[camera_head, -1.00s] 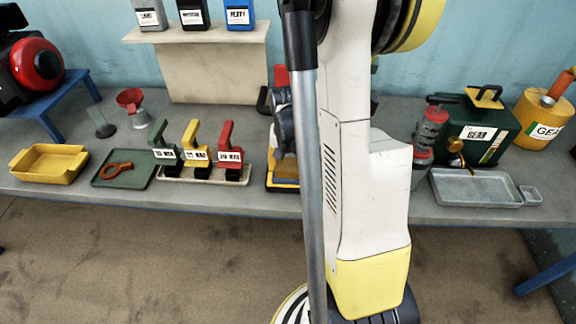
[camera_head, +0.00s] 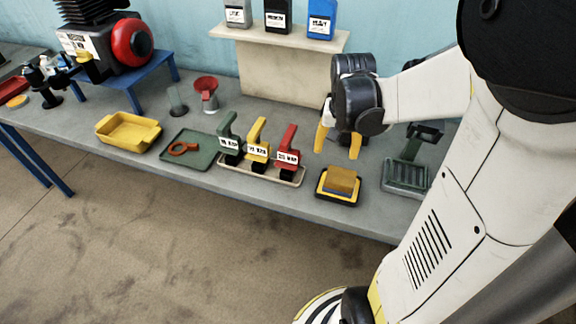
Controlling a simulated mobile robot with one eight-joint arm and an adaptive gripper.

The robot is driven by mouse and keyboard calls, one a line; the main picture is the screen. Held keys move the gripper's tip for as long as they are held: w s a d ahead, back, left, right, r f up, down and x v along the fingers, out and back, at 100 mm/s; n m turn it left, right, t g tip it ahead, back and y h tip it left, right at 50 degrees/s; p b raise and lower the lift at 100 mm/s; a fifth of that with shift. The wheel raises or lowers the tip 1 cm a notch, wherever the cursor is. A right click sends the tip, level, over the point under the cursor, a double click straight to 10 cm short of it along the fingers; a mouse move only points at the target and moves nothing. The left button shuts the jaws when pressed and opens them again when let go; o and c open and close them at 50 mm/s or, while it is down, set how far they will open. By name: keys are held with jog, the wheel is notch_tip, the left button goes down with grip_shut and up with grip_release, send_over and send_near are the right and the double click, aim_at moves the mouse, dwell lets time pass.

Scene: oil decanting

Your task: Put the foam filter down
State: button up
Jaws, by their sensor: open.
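A tan-yellow block (camera_head: 342,179), which looks like the foam filter, sits in a small black tray with a yellow rim (camera_head: 329,198) near the front edge of the bench. The height of the fingertips over the block is hard to tell.
Green, yellow and red handled tools (camera_head: 258,149) stand in a rack left of the tray. A dark ribbed tray (camera_head: 406,188) lies to its right. A green tray (camera_head: 187,161) with an orange ring tool and a yellow bin (camera_head: 128,131) are farther left.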

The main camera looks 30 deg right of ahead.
jog(key=s+a+r+n+t, duration=0.1)
jog(key=a+r+n+t, duration=0.1)
jog(key=a, duration=0.5)
jog(key=s+a+r+n+t, duration=0.1)
jog(key=s+a+r+n, duration=0.1)
jog(key=a, duration=0.5)
jog(key=s+a+r+n+t+y, duration=0.1)
jog(key=s+a+r+n+t, duration=0.1)
jog(key=a+r+n, duration=0.2)
jog(key=a+r, duration=0.1)
jog(key=a, duration=0.2)
jog(key=shift+s+a+n+t, duration=0.15)
jog(key=shift+s+n+t, duration=0.1)
jog(key=shift+n+t, duration=0.05)
notch_tip(320, 180, down, 2)
jog(key=shift+f+b, duration=0.1)
jog(key=shift+b, duration=0.95)
